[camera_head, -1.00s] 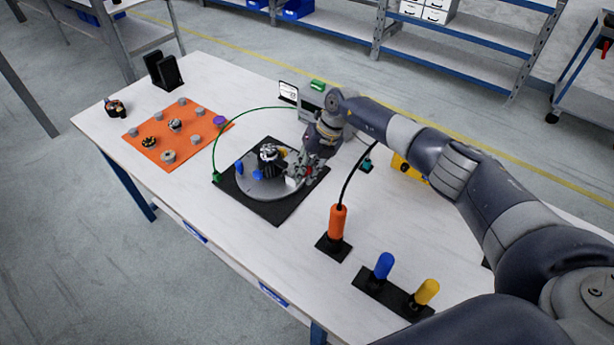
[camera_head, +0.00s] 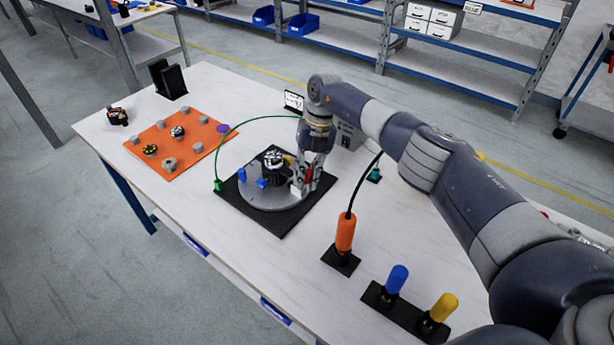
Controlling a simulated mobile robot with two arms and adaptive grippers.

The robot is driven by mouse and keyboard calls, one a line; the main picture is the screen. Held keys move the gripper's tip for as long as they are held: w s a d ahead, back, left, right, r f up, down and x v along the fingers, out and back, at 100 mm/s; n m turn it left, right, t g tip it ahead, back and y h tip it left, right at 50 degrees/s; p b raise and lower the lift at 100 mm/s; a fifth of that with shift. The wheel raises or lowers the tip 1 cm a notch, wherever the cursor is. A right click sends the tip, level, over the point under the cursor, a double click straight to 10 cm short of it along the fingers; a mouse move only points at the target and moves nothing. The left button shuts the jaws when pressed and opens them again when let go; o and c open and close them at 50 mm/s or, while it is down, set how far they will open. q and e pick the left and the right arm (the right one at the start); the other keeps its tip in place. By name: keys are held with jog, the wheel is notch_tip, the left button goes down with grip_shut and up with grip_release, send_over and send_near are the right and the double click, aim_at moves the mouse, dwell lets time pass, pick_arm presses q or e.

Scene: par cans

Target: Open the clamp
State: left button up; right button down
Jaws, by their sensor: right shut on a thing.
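A round grey plate (camera_head: 251,198) sits on a black square mat (camera_head: 284,229). A dark part with a light top (camera_head: 273,163) stands on the plate, with small blue pieces (camera_head: 242,175) at its left. My right gripper (camera_head: 302,186) points down at the plate's right edge. It is shut on a small part there, which I take to be the clamp. The fingers mostly hide that part; white and red show around them. My left gripper is not in view.
An orange mat (camera_head: 196,160) with several small grey and dark parts lies at the left. An orange-handled tool (camera_head: 345,234), a blue handle (camera_head: 396,279) and a yellow handle (camera_head: 443,307) stand at the front right. A green cable (camera_head: 226,139) arches behind the plate.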

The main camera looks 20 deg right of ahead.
jog(key=shift+f, duration=0.1)
jog(key=c, duration=1.5)
grip_release()
jog(key=shift+a, duration=0.1)
jog(key=v, duration=1.2)
jog(key=shift+a, duration=0.1)
